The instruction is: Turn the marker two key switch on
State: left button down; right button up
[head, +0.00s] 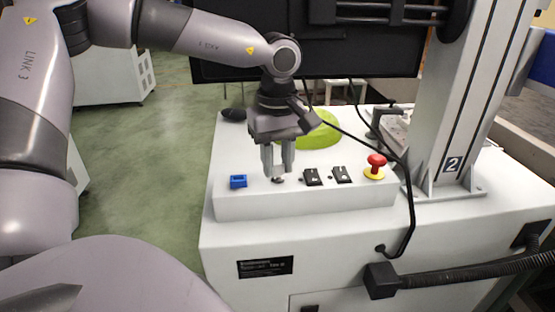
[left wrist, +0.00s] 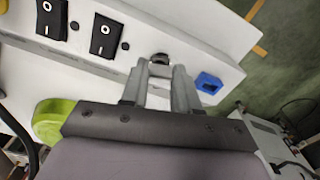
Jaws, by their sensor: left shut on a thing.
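The key switch (head: 278,180) is a small dark-and-metal piece on the sloped white panel (head: 240,205), between a blue block and two black rocker switches. A marker "2" (head: 452,164) is on the column at the right of this station. My left gripper (head: 278,174) points down with its fingers shut on the key switch. In the left wrist view the key switch (left wrist: 160,58) shows at the fingertips (left wrist: 161,66), which hide part of it. I cannot tell the key's angle. My right gripper is in neither view.
Two black rocker switches (head: 313,177) (head: 342,175) and a red emergency button (head: 375,165) sit to the right. A blue block (head: 238,181) is just left. A lime-green round thing (head: 322,132) and a dark screen (head: 330,52) are behind. A black cable crosses the panel's right side.

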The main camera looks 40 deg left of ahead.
pick_arm(q)
jog(key=shift+m, duration=0.6)
jog(key=c, duration=0.8)
grip_release()
jog(key=shift+c, duration=0.2)
jog(key=shift+r+p, duration=0.6)
jog(key=shift+r, duration=3.05)
